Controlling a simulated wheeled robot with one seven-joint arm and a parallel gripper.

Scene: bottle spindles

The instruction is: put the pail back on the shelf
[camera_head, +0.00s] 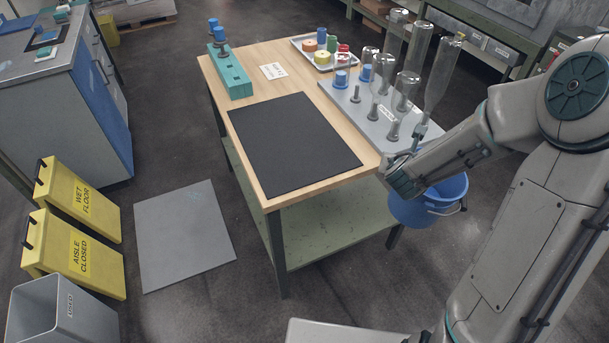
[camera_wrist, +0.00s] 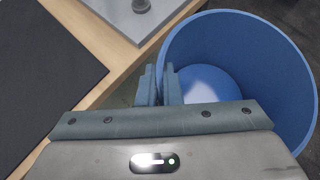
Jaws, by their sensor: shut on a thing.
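A blue pail (camera_head: 429,205) hangs at the right side of the wooden table, off the floor. My gripper (camera_head: 402,180) is shut on the pail at its table-side rim. In the wrist view, the pail (camera_wrist: 285,70) fills the right side, its mouth open upward, and a pale patch shows on its inner floor. The fingers (camera_wrist: 160,85) are close together at its left rim. The green lower shelf (camera_head: 320,221) runs under the tabletop. Its far right part is hidden by the table, pail and arm.
The wooden table (camera_head: 245,70) carries a black mat (camera_head: 290,143), a grey spindle plate (camera_head: 350,100) with upturned bottles, a teal block (camera_head: 231,75) and a tray. Yellow signs (camera_head: 75,255), a grey bin (camera_head: 60,310) and a grey floor mat (camera_head: 183,235) lie left. The visible shelf front is bare.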

